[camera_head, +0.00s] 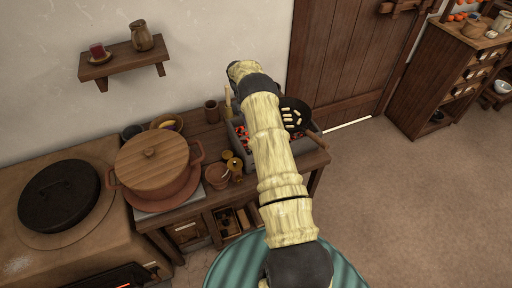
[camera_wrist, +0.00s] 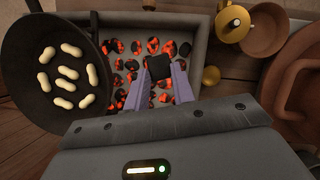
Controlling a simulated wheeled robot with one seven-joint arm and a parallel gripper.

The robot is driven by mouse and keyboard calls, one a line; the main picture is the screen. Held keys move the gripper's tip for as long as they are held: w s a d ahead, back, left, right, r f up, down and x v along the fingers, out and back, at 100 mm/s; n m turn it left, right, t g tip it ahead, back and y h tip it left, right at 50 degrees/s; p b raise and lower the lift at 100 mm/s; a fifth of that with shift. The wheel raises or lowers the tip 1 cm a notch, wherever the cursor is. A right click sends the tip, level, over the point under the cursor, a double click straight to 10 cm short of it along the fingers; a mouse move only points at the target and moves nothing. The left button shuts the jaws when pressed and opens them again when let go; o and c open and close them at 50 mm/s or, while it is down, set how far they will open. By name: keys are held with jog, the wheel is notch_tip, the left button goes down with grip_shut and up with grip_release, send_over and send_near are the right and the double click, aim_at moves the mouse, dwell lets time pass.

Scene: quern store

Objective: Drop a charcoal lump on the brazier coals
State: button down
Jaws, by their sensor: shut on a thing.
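In the wrist view my gripper (camera_wrist: 164,72) is shut on a dark charcoal lump (camera_wrist: 159,66) between its two fingertips. The lump is over the brazier (camera_wrist: 202,52), a grey rectangular tray of glowing red and black coals (camera_wrist: 131,66). I cannot tell how high above the coals it is. In the head view the brazier's coals (camera_head: 242,132) show left of my arm, which covers much of the brazier and hides my gripper and the lump.
A black pan (camera_wrist: 25,85) holding several pale peanuts sits at the brazier's left in the wrist view. Brass cups (camera_wrist: 232,22) and a terracotta bowl (camera_wrist: 267,30) stand at its right. A large lidded pot (camera_head: 158,165) is further left in the head view.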

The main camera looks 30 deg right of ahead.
jog(key=shift+s, duration=0.1)
jog(key=shift+s+a+r, duration=0.1)
jog(key=shift+s, duration=0.1)
jog(key=shift+s+p, duration=0.3)
jog(key=shift+s, duration=0.1)
jog(key=c, duration=1.1)
grip_release()
jog(key=shift+w, duration=0.1)
